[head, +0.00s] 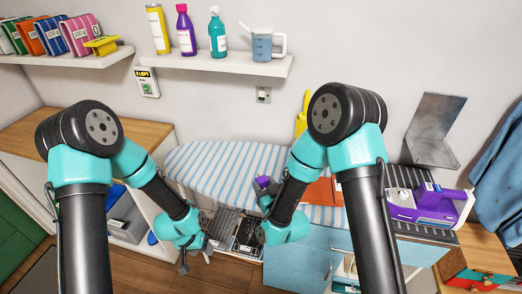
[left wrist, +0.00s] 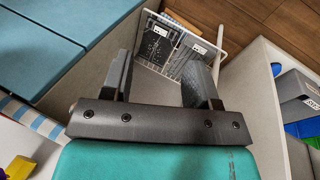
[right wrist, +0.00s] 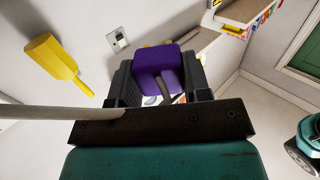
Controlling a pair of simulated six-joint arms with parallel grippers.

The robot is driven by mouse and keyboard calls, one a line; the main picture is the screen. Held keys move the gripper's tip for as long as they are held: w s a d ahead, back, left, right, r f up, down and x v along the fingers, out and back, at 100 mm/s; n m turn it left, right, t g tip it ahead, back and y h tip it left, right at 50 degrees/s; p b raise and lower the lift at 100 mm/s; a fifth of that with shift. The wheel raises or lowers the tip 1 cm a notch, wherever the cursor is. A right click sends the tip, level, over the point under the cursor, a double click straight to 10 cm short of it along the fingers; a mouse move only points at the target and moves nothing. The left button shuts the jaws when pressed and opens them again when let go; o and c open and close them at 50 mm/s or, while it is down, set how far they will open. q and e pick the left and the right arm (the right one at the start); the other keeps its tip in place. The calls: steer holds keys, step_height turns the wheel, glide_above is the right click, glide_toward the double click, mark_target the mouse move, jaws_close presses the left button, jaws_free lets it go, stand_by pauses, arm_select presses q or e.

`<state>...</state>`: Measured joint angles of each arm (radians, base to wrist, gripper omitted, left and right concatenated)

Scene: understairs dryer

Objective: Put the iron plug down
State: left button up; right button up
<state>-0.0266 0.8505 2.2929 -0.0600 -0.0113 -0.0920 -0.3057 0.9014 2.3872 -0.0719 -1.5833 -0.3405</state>
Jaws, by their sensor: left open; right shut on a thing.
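My right gripper (head: 267,191) is shut on the purple iron plug (head: 263,181), held up by the striped ironing board (head: 205,165). In the right wrist view the purple plug (right wrist: 158,68) sits between the two dark fingers, with a dark prong-like part on its near side. The purple and white iron (head: 425,204) rests on a dark ribbed surface at the right. A wall socket (head: 263,95) is above the board; it also shows in the right wrist view (right wrist: 118,39). My left gripper (head: 196,256) is open and empty, low left of the board.
A wire rack (head: 235,232) with dark contents stands low between my arms; it also shows in the left wrist view (left wrist: 180,50). A blue cabinet (head: 300,262) is at front right. An orange item (head: 319,190) and a yellow brush-like thing (head: 301,115) are behind my right arm.

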arm_select(q)
steer(key=o, duration=0.4)
steer(key=w+d+r+m, duration=0.1)
steer(key=w+d+r, duration=0.1)
steer(key=w+d+r+m, duration=0.1)
steer(key=w+d+r, duration=0.1)
steer(key=w, duration=0.1)
steer(key=w+d+r+m, duration=0.1)
steer(key=w+d+r, duration=0.1)
steer(key=r, duration=0.1)
steer(key=shift+w+r+m+g, duration=0.1)
steer(key=shift+w+m+g, duration=0.1)
steer(key=shift+m+g, duration=0.1)
steer(key=shift+o, duration=0.4)
steer(key=w+d+r, duration=0.1)
steer(key=w+d+r+m, duration=0.1)
steer(key=r, duration=0.1)
steer(key=w+d+r+m+y, duration=0.1)
steer(key=r, duration=0.1)
steer(key=shift+d+r, duration=0.2)
steer(key=shift+d, duration=0.2)
step_height(320, 180, up, 20)
steer(key=r+m+y, duration=0.1)
steer(key=m+y, duration=0.2)
steer(key=m, duration=0.3)
glide_above(261, 177)
steer(key=shift+f, duration=0.3)
step_height(261, 177, down, 12)
steer(key=shift+f, duration=0.1)
